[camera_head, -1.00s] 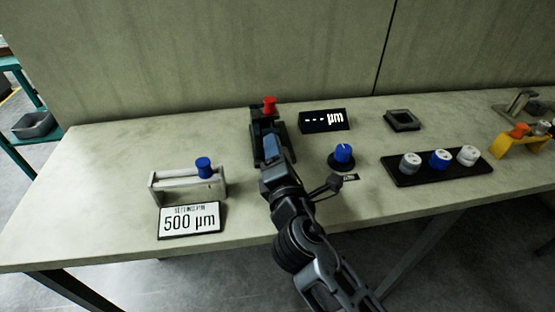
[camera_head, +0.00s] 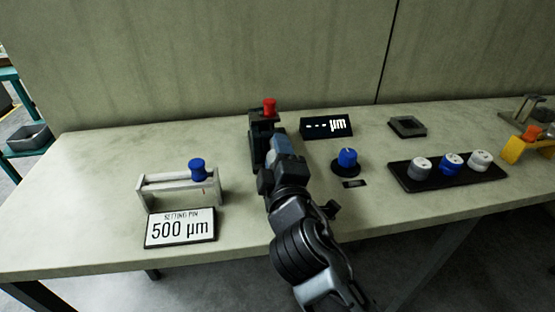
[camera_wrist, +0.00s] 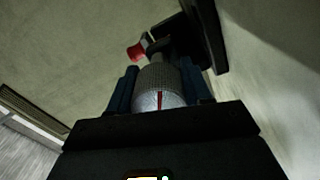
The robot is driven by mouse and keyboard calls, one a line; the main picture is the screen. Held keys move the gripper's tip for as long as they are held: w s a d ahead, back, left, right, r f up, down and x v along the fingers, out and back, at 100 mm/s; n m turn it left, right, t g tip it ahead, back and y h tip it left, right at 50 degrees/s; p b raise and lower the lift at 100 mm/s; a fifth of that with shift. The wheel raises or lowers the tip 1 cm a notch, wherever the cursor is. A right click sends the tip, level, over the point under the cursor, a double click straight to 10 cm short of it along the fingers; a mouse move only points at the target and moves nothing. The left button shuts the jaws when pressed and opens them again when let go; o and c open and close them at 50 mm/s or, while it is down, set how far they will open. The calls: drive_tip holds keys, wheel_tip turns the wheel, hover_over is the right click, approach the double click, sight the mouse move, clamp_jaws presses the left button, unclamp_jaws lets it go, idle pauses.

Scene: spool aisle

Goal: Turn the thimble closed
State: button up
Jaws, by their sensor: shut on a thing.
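The thimble (camera_wrist: 160,80) is a grey knurled cylinder with a red line on its lower end in the wrist view. My gripper (camera_wrist: 160,88) is shut on it, with one blue-grey finger on each side. In the head view my gripper (camera_head: 272,148) reaches the black gauge stand (camera_head: 256,135), and my arm hides the thimble there. A red cap (camera_head: 269,106) tops the stand; it also shows beyond the thimble in the wrist view (camera_wrist: 138,51). The display (camera_head: 326,126) beside the stand reads dashes and "µm".
A blue knob (camera_head: 347,157) stands right of my arm. A black tray (camera_head: 437,185) holds three spools. A grey rack (camera_head: 160,194) with a blue knob and a "500 µm" sign (camera_head: 180,228) are at left. A dark square holder (camera_head: 407,127) lies behind.

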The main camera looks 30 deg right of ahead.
drive_tip(key=shift+a, duration=0.1)
idle(0.3)
drive_tip(key=o, duration=1.1)
drive_tip(key=shift+c, duration=0.2)
drive_tip(key=b+v, duration=0.1)
drive_tip(key=v, duration=0.5)
drive_tip(key=shift+s+f, duration=0.1)
drive_tip(key=shift+s, duration=0.2)
drive_tip(key=shift+s+a, duration=0.2)
drive_tip(key=shift+s, duration=0.35)
